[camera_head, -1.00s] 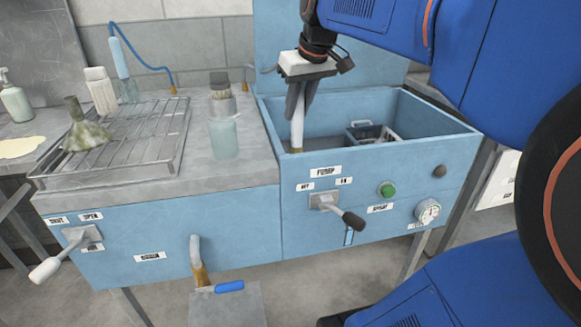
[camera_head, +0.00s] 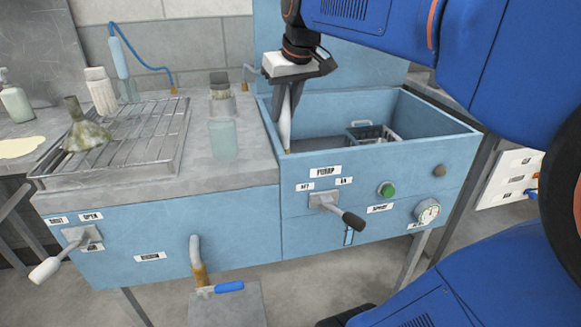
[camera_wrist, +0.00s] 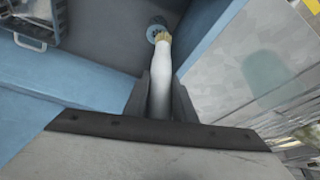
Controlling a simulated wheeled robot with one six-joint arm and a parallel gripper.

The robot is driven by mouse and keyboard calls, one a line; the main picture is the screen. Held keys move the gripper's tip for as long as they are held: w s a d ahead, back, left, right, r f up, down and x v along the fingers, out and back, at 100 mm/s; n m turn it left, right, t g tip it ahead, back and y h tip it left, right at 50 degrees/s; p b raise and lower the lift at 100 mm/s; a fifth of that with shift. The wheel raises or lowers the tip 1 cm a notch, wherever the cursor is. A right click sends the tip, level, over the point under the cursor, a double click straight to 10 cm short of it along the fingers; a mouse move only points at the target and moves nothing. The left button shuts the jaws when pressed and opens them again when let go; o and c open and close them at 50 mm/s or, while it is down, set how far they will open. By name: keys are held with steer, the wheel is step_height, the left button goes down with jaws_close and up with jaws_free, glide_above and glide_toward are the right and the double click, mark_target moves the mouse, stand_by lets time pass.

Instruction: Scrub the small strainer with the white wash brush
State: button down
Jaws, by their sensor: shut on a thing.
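My gripper (camera_head: 288,105) points down over the left part of the blue wash basin (camera_head: 440,120). It is shut on the white wash brush (camera_head: 285,134), which hangs down with its tip just inside the basin's left front corner. In the wrist view the brush (camera_wrist: 161,80) runs away from the fingers to a tan tip. A small round blue piece (camera_wrist: 156,28) lies beyond that tip on the basin floor; I cannot tell whether they touch. I cannot make out the small strainer for certain.
A dark basket (camera_head: 370,132) stands in the basin. The pump lever (camera_head: 337,208) juts from the front.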

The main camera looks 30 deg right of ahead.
steer(key=shift+s+d, duration=0.3)
steer(key=shift+d, duration=0.5)
steer(key=shift+s+d, duration=0.3)
steer(key=shift+d, duration=0.45)
steer(key=shift+w+a, duration=0.35)
steer(key=shift+a, duration=0.5)
steer(key=shift+s+d, duration=0.35)
steer(key=shift+d, duration=0.45)
steer(key=shift+s+d, duration=0.3)
steer(key=shift+d, duration=0.5)
steer(key=shift+f, duration=0.1)
